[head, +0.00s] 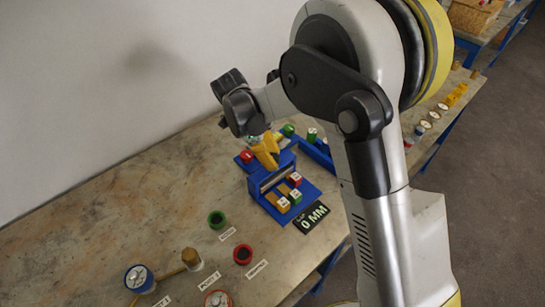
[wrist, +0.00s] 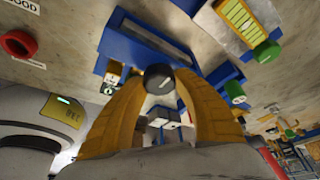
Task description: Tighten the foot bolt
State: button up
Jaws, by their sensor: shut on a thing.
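My gripper (wrist: 158,82) shows yellow fingers in the wrist view, closed around a dark round-ended piece (wrist: 158,76). I cannot tell for sure whether this piece is the foot bolt. In the head view my gripper (head: 266,152) is small and yellow, at the back of a blue fixture (head: 270,179), and the held piece cannot be made out. The fixture's blue base (head: 313,189) carries small red and green blocks with white tops. The fixture's blue parts (wrist: 140,45) also show behind the fingers in the wrist view.
A black "0 MM" sign (head: 312,217) lies in front of the fixture. The bench's left part is clear. A wall runs behind.

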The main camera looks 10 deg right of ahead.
jog(key=o, duration=1.2)
jog(key=shift+c, duration=0.2)
jog(key=s+v, duration=0.1)
jog(key=v, duration=1.1)
jog(key=shift+w, duration=0.45)
